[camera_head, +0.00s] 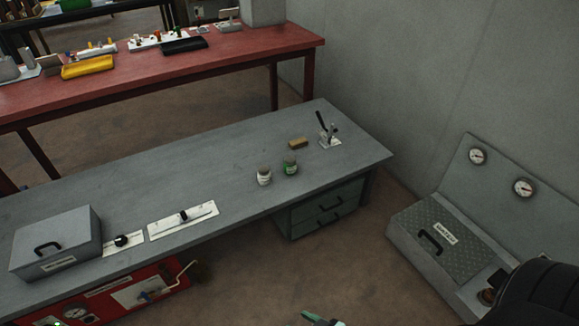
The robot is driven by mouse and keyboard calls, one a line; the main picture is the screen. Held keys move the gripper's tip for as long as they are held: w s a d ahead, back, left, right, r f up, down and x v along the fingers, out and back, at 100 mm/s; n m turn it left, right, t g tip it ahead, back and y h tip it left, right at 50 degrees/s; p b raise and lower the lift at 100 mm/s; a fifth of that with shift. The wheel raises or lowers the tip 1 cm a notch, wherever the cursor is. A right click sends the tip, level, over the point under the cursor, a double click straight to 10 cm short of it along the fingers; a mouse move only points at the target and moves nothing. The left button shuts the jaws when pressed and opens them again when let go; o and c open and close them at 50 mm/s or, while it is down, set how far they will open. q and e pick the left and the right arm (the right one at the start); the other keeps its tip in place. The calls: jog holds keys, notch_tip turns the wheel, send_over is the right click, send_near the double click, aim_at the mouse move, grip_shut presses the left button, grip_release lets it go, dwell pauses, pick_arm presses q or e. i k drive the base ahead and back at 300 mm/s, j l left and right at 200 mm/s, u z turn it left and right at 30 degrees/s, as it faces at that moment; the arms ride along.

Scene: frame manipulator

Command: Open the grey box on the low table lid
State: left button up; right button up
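The grey box (50,254) stands at the left end of the low grey table (215,165). Its flat lid (58,226) looks closed, with a black handle (47,247) near the front edge and a white label on the front face. A dark arm part of mine (540,296) fills the bottom right corner. A small teal and dark tip (320,319) shows at the bottom edge, possibly part of my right gripper; its fingers are cut off. It is well away from the box. My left gripper is not in view.
Two white plates with black knobs (183,217) lie right of the box. Two jars (264,176), a wooden block (298,142) and a lever stand (328,133) are further right. A red panel (115,300) is below the front edge. Another handled box (440,238) stands by the wall.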

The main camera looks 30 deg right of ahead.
aim_at(45, 239)
jog(key=i+j+u, duration=0.45)
jog(key=i, duration=0.25)
jog(key=i+j+u, duration=0.2)
jog(key=i, duration=0.2)
